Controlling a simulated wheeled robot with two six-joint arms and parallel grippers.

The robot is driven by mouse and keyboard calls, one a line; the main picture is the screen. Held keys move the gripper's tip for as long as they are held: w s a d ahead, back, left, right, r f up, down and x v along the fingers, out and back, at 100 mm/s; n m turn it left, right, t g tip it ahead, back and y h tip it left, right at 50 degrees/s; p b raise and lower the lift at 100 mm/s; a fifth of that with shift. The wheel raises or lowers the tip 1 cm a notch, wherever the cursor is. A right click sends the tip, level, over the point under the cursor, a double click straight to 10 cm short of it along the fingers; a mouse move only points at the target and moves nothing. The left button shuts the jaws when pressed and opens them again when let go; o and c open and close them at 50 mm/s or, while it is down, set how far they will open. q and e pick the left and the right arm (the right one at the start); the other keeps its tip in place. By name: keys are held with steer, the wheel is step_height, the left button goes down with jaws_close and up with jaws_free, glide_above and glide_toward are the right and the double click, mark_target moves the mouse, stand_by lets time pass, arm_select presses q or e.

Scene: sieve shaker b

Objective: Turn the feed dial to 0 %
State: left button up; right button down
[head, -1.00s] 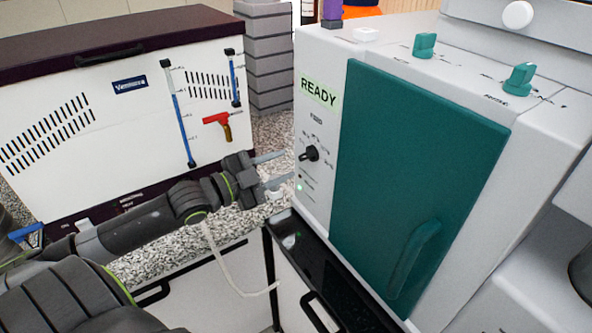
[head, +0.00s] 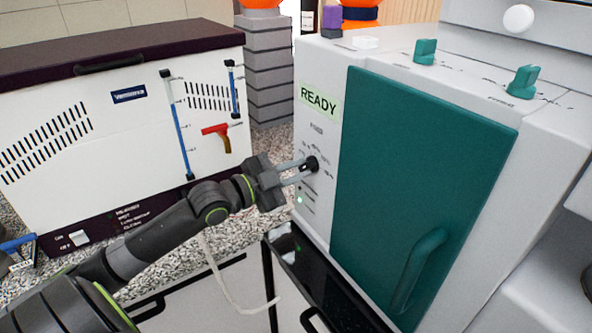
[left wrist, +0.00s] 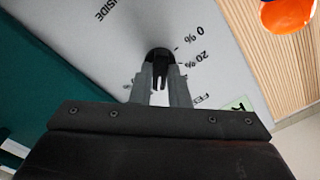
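The feed dial (head: 312,163) is a small black knob on the light grey front panel of the machine, below the green READY display (head: 319,102). My left gripper (head: 305,170) reaches it from the left, with its two grey fingers at the knob. In the left wrist view, the feed dial (left wrist: 160,56) sits between the fingertips of the left gripper (left wrist: 161,78), which look closed on its grip bar. The marks 0 % and 20 % show beside the dial there. The fingers partly hide the knob, so its pointer cannot be read. My right gripper is not in view.
A large teal door (head: 420,190) with a handle is right of the dial. Two teal knobs (head: 425,51) stand on the machine's top. A white cabinet (head: 70,130) with blue sliders and a red lever (head: 217,137) stands at the left. Speckled counter lies between.

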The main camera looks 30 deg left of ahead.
arm_select(q)
jaws_close()
